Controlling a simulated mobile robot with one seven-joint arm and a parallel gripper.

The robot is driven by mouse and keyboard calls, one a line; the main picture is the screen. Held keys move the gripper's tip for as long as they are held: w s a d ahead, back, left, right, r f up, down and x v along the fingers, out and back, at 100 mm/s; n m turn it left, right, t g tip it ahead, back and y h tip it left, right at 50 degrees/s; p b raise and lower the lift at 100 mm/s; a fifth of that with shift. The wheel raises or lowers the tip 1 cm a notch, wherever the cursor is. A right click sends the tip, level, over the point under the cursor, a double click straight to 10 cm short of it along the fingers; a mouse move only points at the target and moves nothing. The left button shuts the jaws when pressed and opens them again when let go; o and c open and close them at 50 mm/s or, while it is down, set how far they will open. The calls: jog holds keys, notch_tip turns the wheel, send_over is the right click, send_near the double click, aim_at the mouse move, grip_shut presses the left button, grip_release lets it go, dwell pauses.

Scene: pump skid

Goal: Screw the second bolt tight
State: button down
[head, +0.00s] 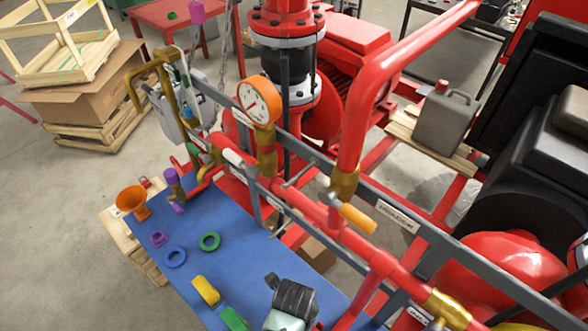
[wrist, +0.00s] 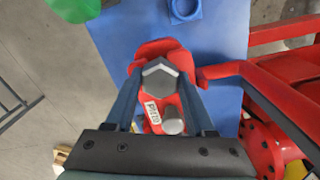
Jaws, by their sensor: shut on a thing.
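In the wrist view, my gripper (wrist: 160,82) has its two blue-grey fingers on either side of a grey hex bolt head (wrist: 159,68). The jaws are shut on this head. The bolt sits in a red part (wrist: 150,47) with a white label, over the blue mat. A second, rounder grey head (wrist: 172,127) shows on the same part, closer to the gripper's body. I cannot tell how far either bolt is screwed in.
In the head view, a blue mat (head: 228,260) holds a green ring (head: 209,241), a blue ring (head: 174,257), a yellow piece (head: 206,290) and an orange funnel (head: 132,200). Red pipes and a gauge (head: 259,100) stand beside it.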

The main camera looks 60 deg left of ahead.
jog(key=m+p, duration=0.1)
jog(key=m, duration=0.5)
jog(key=shift+m, duration=0.3)
jog(key=shift+f+m+b, duration=0.25)
jog(key=shift+m+b, duration=0.45)
jog(key=shift+b, duration=0.05)
jog(key=shift+d+b, duration=0.1)
jog(key=shift+b, duration=0.2)
jog(key=shift+r+m, duration=0.25)
jog(key=shift+m, duration=0.15)
jog(key=shift+c, duration=0.9)
grip_release()
notch_tip(320, 180, up, 13)
jog(key=shift+b, duration=0.4)
